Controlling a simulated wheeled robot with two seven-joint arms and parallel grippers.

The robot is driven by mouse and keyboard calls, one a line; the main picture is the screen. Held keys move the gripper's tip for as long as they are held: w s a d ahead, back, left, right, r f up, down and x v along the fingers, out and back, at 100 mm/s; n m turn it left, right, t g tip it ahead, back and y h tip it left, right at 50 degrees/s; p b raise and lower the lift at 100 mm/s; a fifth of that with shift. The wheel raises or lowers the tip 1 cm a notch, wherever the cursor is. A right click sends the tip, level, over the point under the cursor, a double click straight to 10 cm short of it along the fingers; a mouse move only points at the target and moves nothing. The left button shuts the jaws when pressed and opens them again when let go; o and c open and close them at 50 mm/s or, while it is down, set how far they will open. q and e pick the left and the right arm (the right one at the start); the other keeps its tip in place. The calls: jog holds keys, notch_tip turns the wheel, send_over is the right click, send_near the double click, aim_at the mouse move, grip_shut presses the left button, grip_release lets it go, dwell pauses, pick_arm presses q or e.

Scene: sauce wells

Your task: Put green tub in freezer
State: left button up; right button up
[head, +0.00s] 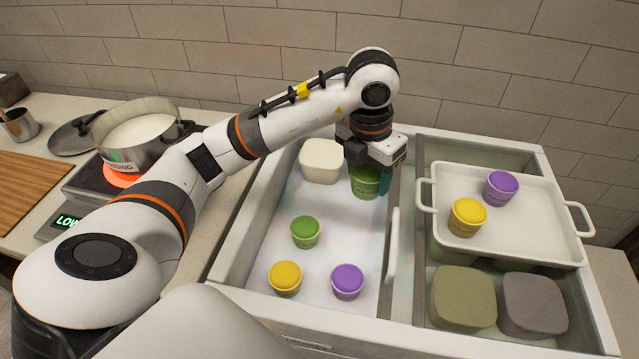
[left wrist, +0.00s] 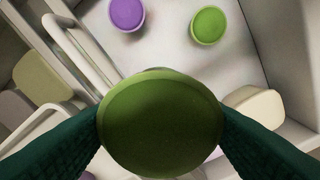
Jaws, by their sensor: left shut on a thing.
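My left gripper (head: 369,174) reaches down into the back right of the left compartment of the freezer (head: 232,232). It is shut on a large round green tub (head: 366,187). In the left wrist view the tub's dark green lid (left wrist: 160,122) fills the space between the two teal fingers. I cannot tell whether the tub's base touches the compartment floor. A smaller bright green cup (head: 305,232) stands on that floor, nearer the front. My right gripper is not in view.
A cream tub (head: 322,160), yellow cup (head: 285,278) and purple cup (head: 347,281) share the left compartment. In the right, a white tray (head: 520,237) carries yellow and purple cups above olive (head: 463,298) and grey (head: 533,305) tubs. A pot (head: 137,150) stands on the lit burner.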

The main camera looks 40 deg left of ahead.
pick_arm(q)
jog(key=shift+s+a+f, duration=0.1)
jog(key=shift+a+f, duration=0.05)
jog(key=shift+f, duration=0.25)
notch_tip(320, 180, down, 17)
jog(key=shift+f, duration=0.1)
jog(key=shift+f, duration=0.15)
jog(key=o, duration=1)
jog(key=r, duration=0.4)
jog(key=s+r, duration=0.1)
jog(key=r, duration=0.7)
jog(key=shift+s+r, duration=0.15)
